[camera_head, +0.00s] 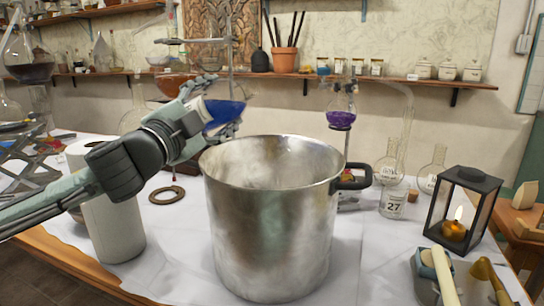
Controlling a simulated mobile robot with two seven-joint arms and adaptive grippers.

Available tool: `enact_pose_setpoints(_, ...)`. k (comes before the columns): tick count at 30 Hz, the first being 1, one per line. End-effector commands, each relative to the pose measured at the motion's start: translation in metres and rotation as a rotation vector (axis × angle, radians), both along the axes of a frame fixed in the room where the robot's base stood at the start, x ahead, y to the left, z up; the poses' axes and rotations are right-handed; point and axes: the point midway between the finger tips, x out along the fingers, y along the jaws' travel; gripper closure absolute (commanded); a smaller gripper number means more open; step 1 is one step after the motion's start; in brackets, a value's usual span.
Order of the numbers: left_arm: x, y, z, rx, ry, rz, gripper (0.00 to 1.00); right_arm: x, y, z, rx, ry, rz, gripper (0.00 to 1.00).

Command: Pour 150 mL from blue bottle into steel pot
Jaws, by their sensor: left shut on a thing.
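The steel pot (268,235) stands upright on the white-covered table in the middle of the view. Its mouth is open and its floor is hidden behind the front wall. My left gripper (218,106) is shut on the blue bottle (224,109), just above the pot's back left rim. The bottle is tilted, and blue shows between the fingers. Its neck and mouth cannot be made out. No stream into the pot can be seen. My right gripper is not in view.
A white cylinder (112,228) stands left of the pot under my left arm. A ring (167,195) lies behind it. A purple flask (341,117) hangs behind.

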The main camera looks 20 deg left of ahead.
Motion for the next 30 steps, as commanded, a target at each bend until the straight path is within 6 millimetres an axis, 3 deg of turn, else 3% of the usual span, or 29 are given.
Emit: enact_pose_setpoints(30,0.0,0.0025,0.0003,0.113,-0.027,0.002,0.92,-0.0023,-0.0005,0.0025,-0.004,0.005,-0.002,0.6)
